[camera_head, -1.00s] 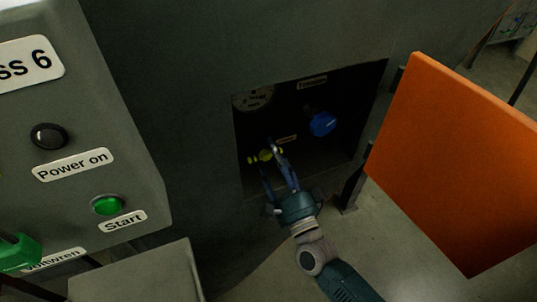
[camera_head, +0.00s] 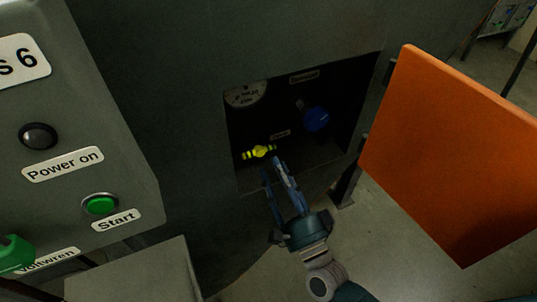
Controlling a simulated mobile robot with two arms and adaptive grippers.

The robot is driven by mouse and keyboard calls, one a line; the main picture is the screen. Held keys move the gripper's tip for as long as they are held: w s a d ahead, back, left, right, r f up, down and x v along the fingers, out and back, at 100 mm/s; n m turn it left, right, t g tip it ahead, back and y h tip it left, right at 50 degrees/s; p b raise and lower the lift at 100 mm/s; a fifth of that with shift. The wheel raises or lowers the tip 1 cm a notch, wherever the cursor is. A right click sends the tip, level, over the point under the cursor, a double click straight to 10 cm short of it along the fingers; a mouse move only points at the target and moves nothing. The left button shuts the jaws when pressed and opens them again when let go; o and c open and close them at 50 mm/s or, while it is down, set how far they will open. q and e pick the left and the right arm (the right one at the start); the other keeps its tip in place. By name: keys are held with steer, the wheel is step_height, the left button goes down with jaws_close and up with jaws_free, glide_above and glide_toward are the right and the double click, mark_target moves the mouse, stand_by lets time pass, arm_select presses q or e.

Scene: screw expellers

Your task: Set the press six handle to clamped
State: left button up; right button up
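A yellow handle (camera_head: 259,152) sits low in a dark recess of the press body, under a small label too blurred to read. It lies nearly level, its right end slightly higher. A blue handle (camera_head: 316,119) is higher and to the right in the same recess, below another blurred label. My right gripper (camera_head: 271,165) is just below and in front of the yellow handle, apart from it. Its two fingers are spread and empty. My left gripper is not in view.
An orange door panel (camera_head: 455,155) stands open right of the recess, close to my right arm's side. A gauge (camera_head: 246,94) is at the recess's upper left. A grey control box (camera_head: 75,125) with black and green buttons is at left.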

steer(key=v, duration=0.5)
stand_by(0.5)
